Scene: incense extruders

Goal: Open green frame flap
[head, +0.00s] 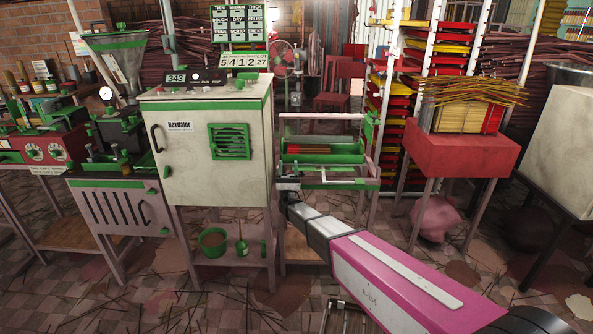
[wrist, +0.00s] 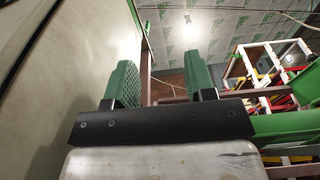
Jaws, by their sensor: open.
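A machine with a pale metal frame and green parts (head: 323,159) stands right of the large cream cabinet. I cannot tell for sure which part is the flap. My gripper (head: 288,185) is at the machine's lower left corner, close to the cabinet's right side; its fingers are small and dark there. In the wrist view my gripper (wrist: 162,78) has its two green ribbed fingers apart. A thin upright brownish bar shows between them, beyond or beside the left finger; I cannot tell whether it touches. Green machine parts (wrist: 283,123) show at the right of the wrist view.
The cream cabinet (head: 205,178) with a green vent is immediately left of my gripper; its wall (wrist: 55,75) fills the left of the wrist view. A red-topped stand (head: 462,152) with sticks and shelves of red and yellow trays are to the right. Sticks litter the tiled floor.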

